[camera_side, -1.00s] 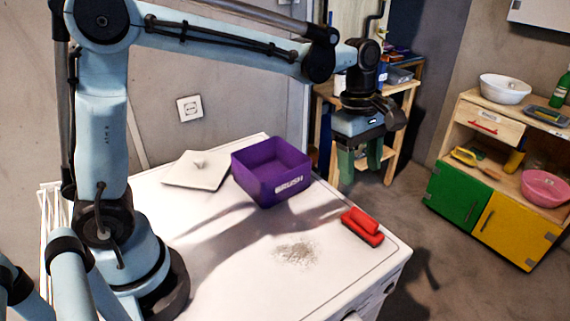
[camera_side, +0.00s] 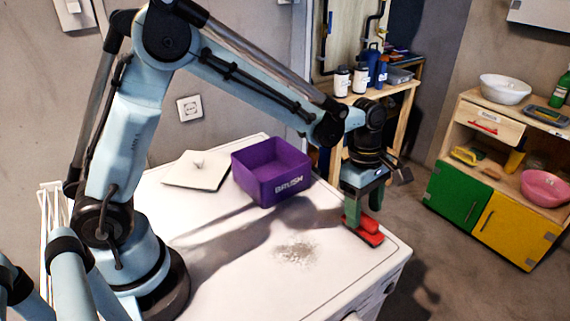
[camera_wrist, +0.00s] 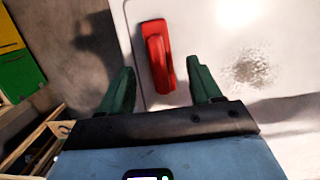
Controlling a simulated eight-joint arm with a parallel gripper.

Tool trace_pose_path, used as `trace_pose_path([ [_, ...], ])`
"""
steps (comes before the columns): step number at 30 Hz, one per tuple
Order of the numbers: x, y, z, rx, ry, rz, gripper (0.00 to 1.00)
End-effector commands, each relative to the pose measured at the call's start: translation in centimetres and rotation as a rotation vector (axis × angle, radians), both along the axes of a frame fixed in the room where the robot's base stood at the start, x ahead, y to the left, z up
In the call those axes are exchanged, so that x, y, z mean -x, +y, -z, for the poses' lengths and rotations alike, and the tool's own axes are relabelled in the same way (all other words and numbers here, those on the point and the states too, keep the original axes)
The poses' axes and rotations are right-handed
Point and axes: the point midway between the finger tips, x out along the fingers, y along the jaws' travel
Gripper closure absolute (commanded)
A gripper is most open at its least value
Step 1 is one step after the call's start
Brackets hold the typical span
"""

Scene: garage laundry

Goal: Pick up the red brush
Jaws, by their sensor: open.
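The red brush (camera_side: 367,235) lies near the right edge of the white appliance top (camera_side: 215,275). It also shows in the wrist view (camera_wrist: 158,57), with its near end between my two green fingers. My gripper (camera_side: 364,215) is open, pointing down at the brush, with its fingers on either side. In the wrist view my gripper (camera_wrist: 165,88) holds nothing, and a gap shows between each finger and the brush. In the side view the fingers partly hide the brush. I cannot tell whether the fingertips touch the top.
A purple bin (camera_side: 270,176) with lettering stands at the back of the top, beside a white lid (camera_side: 196,168). Grey debris (camera_side: 296,253) lies left of the brush. A shelf with bottles (camera_side: 342,80) stands behind. The front left of the top is clear.

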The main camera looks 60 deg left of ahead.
Motion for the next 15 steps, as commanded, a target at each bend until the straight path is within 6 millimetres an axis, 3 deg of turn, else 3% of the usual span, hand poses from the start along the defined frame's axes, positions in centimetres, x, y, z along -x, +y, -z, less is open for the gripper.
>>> trace_pose_path([
  [6,0.0,-0.5,2.5,0.0,0.0,0.0,0.36],
  [15,0.0,-0.5,2.7,0.0,0.0,0.0,0.39],
])
